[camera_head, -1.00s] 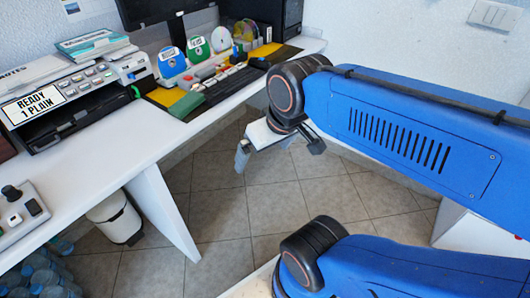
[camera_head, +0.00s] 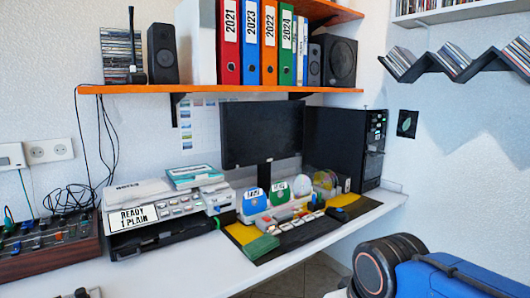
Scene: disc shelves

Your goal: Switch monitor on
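The monitor (camera_head: 262,130) stands on the white desk in the middle of the view, its screen dark. No lit power light can be made out on it. A black computer tower (camera_head: 345,145) stands just right of it. Part of my blue arm with a dark joint shows at the lower right, in front of the desk and well apart from the monitor. My gripper is not in this view.
A printer (camera_head: 160,222) with a "READY 1 PLAIN" label stands left of the monitor. Discs, a keyboard (camera_head: 308,233) and a mouse (camera_head: 338,214) lie before it. An orange shelf (camera_head: 215,88) with binders and speakers hangs above. A mixer (camera_head: 50,245) sits far left.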

